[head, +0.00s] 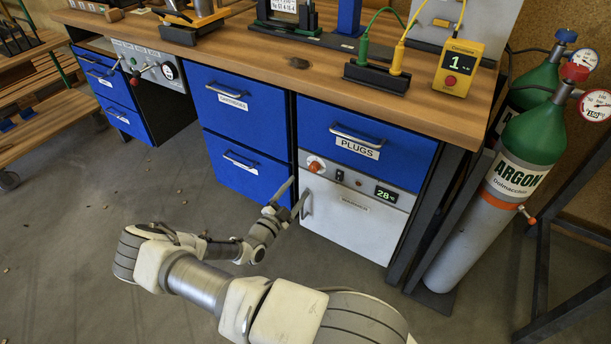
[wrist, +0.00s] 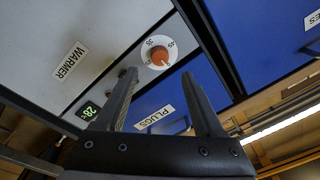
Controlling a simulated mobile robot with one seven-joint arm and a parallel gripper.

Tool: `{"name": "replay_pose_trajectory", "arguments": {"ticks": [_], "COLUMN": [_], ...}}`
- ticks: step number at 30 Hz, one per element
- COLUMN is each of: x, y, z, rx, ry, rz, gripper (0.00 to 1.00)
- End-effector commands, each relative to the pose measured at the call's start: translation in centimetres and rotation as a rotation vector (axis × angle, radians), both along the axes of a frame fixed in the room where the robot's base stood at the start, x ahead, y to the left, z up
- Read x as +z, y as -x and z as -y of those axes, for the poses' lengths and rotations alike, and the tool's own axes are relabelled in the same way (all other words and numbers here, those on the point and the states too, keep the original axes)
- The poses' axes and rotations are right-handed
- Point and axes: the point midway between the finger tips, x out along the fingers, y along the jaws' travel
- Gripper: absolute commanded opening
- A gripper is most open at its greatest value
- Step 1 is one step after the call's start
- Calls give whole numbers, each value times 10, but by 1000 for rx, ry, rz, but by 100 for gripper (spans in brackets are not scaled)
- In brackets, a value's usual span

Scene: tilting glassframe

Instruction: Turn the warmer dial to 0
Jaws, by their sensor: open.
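The warmer dial (head: 316,165) is an orange-red knob at the upper left of the white warmer front (head: 340,222), below the PLUGS drawer. My gripper (head: 299,187) is open and empty, just below and left of the dial. In the wrist view its fingertips (wrist: 160,74) are spread either side of the dial's line, seemingly short of touching it.
The blue PLUGS drawer (head: 365,130) is above, with blue drawers (head: 240,130) left. A wooden bench top (head: 290,65) overhangs them. A green ARGON cylinder (head: 525,150) stands right.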

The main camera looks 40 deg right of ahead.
Motion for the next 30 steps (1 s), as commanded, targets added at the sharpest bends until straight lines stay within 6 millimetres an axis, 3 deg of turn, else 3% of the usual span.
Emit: {"name": "replay_pose_trajectory", "arguments": {"ticks": [6,12,30], "x": [-3,-6,-7], "y": [19,31,35], "z": [-48,-75,-84], "rx": [2,1,-1], "ry": [-2,1,0], "rz": [-1,0,-1], "gripper": [70,70,70]}}
